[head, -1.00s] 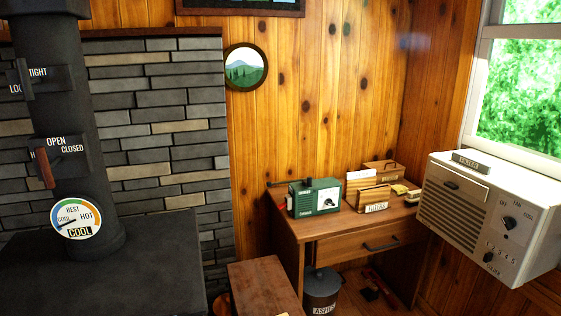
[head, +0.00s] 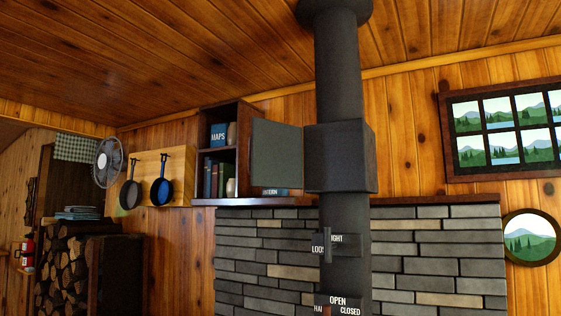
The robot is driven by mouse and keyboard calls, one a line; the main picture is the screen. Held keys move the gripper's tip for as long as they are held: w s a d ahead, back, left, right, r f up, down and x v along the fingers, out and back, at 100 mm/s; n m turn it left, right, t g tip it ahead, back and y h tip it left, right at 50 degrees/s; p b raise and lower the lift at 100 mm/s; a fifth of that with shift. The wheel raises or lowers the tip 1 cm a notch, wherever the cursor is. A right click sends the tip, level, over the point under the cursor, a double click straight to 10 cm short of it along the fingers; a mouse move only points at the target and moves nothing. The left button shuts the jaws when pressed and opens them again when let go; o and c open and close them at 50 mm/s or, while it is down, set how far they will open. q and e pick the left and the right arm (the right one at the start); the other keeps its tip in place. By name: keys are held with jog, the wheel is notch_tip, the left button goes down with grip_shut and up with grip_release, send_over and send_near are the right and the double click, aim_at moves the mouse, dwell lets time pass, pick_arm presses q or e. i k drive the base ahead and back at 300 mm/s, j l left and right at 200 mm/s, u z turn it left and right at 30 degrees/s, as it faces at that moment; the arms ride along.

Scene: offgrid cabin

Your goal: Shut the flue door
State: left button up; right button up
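A dark stovepipe (head: 338,75) runs down from the ceiling, right of the middle of the head view. A boxy dark housing (head: 340,158) sits around it. A flat grey panel, which looks like the flue door (head: 276,154), stands out to the left from the housing's left edge, swung open. It covers part of the shelf behind it. No latch or handle can be made out on it. Neither of my grippers is in view.
A wooden shelf (head: 244,150) with books and a MAPS box stands behind the panel. Two pans (head: 161,190) hang on a board to its left. A stone wall (head: 430,250) backs the pipe. A damper plate (head: 338,303) marked OPEN and CLOSED shows at the bottom edge.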

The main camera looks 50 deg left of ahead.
aim_at(275, 148)
jog(key=j+z, duration=0.1)
jog(key=j, duration=0.5)
jog(key=k+j+z, duration=0.1)
jog(key=j, duration=0.5)
jog(key=k+j+z, duration=0.15)
jog(key=j, duration=0.45)
jog(key=k+j+z, duration=0.1)
jog(key=j, duration=0.5)
jog(key=k+j+z, duration=0.1)
jog(key=j, duration=0.45)
jog(key=k+j+z, duration=0.1)
jog(key=k+j, duration=0.15)
jog(key=j, duration=0.35)
jog(key=k+j+z, duration=0.1)
jog(key=j, duration=0.45)
jog(key=k+j+z, duration=0.15)
jog(key=k+j, duration=0.15)
jog(key=j, duration=0.2)
